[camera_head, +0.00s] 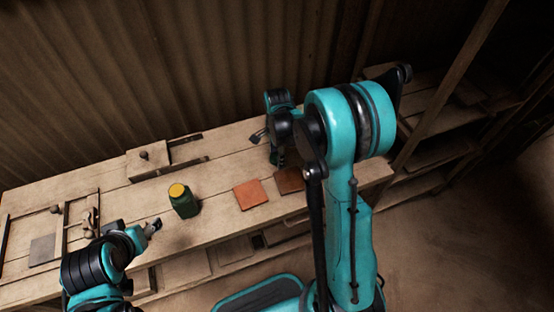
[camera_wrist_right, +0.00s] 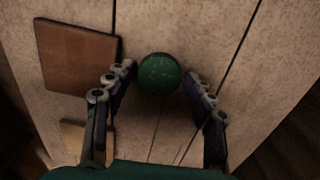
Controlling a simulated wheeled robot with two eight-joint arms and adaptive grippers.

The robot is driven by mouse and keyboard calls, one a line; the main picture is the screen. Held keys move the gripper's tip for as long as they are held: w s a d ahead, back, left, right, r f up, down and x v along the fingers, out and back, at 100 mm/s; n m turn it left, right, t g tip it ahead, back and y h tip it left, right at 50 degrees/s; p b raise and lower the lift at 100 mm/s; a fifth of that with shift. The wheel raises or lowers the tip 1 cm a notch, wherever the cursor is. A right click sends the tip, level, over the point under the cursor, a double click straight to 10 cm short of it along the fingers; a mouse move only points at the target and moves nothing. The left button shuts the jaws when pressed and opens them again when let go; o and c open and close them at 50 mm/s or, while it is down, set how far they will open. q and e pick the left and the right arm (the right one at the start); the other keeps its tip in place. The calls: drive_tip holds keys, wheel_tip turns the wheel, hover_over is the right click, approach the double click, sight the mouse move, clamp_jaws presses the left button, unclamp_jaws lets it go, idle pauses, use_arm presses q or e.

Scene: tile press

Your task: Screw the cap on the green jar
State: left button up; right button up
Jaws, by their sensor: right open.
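The green jar (camera_head: 185,203) stands upright on the bench in the head view, with a yellow top; I cannot tell whether the yellow is a lid or contents. A round dark green thing (camera_wrist_right: 159,74) lies between the fingertips of my right gripper (camera_wrist_right: 160,71) in the right wrist view; I cannot tell for sure that it is the cap. The right gripper is open around it, with a gap visible at the right finger. In the head view this gripper is at the bench's far right, partly hidden. My left gripper (camera_head: 153,227) is left of the jar and apart from it; its opening is unclear.
An orange tile (camera_head: 250,194) and a brown tile (camera_head: 289,180) lie on the bench between the jar and my right arm. A wooden fixture with a knob (camera_head: 145,160) stands behind the jar. More wooden frames and a grey tile (camera_head: 43,249) are at the left. A corrugated wall closes the back.

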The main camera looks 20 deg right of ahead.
drive_tip(key=shift+r, duration=0.1)
drive_tip(key=c, duration=0.5)
drive_tip(key=shift+r, duration=0.45)
wheel_tip(320, 180, up, 4)
drive_tip(key=shift+s+d+f+p, duration=0.1)
drive_tip(key=shift+s+d+p, duration=0.05)
drive_tip(key=shift+p, duration=1.1)
drive_tip(key=s+d+r+p, duration=0.3)
drive_tip(key=s+d+r, duration=0.3)
drive_tip(key=s, duration=0.3)
drive_tip(key=shift+d+r, duration=0.15)
drive_tip(key=shift+d, duration=0.2)
